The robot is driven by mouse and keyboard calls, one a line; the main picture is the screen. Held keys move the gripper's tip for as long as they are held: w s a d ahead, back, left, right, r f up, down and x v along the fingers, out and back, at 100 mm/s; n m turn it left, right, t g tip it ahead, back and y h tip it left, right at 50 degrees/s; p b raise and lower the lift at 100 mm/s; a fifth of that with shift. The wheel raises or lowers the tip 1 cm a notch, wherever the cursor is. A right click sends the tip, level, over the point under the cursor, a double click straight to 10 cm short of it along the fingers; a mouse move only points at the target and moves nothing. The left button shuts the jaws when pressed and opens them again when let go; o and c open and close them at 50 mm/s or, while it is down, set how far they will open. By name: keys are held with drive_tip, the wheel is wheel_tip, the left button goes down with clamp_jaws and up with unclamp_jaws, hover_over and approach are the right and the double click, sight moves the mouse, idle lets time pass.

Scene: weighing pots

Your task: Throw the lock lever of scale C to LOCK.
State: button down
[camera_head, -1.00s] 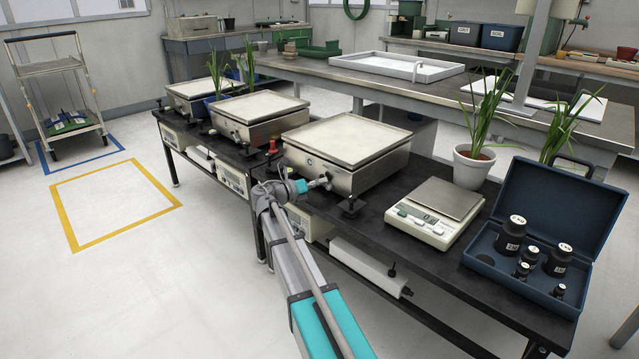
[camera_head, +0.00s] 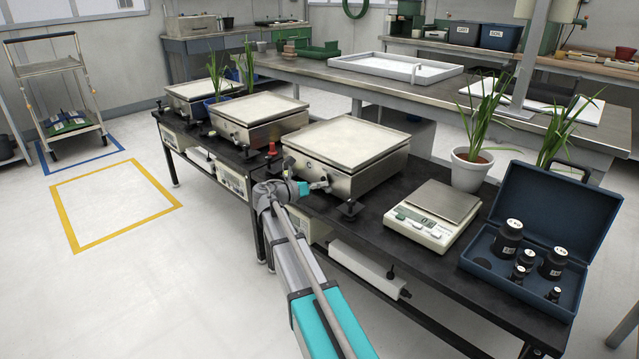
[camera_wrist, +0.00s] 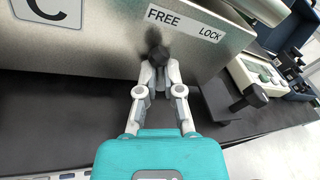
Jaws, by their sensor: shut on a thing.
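Scale C (camera_head: 345,150) is a steel box with a pale top plate at the near end of the row of scales. Its C plate shows in the wrist view (camera_wrist: 48,10). A white label (camera_wrist: 186,24) on its front reads FREE on the left and LOCK on the right. The dark lock lever (camera_wrist: 155,46) stands below the label, nearer the FREE end. My gripper (camera_wrist: 157,68) is shut on the lever. In the head view my gripper (camera_head: 318,186) is at the scale's front, where the lever is mostly hidden.
A black foot (camera_wrist: 250,98) stands just right of my gripper. A small digital scale (camera_head: 418,223) and an open blue case of weights (camera_head: 480,260) stand to the right. Two similar scales stand to the left.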

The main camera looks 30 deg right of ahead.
sight(334, 187)
drive_tip(key=m, duration=0.1)
drive_tip(key=m+p, duration=0.1)
drive_tip(key=r+m+y, duration=0.1)
drive_tip(key=shift+s+d+t+p, duration=0.15)
drive_tip(key=shift+s+t+p, duration=0.15)
drive_tip(key=shift+p, duration=0.05)
drive_tip(key=m, duration=0.1)
drive_tip(key=s+m+t+p, duration=0.1)
drive_tip(key=m, duration=0.1)
drive_tip(key=shift+d+y, duration=0.15)
drive_tip(key=shift+y, duration=0.15)
drive_tip(key=m, duration=0.2)
drive_tip(key=s+t, duration=0.1)
drive_tip(key=shift+d+f+m+y, duration=0.2)
drive_tip(key=shift+f+m+y, duration=0.05)
drive_tip(key=shift+m+y, duration=0.15)
drive_tip(key=shift+s+d+f+m+t+y, duration=0.15)
drive_tip(key=shift+m+t, duration=0.15)
drive_tip(key=shift+m, duration=0.4)
drive_tip(key=shift+s+f+m+t+y, duration=0.15)
drive_tip(key=shift+m+t, duration=0.15)
drive_tip(key=shift+m, duration=0.4)
drive_tip(key=c, duration=0.8)
unclamp_jaws()
drive_tip(key=shift+s+r, duration=0.1)
drive_tip(key=shift+w, duration=0.2)
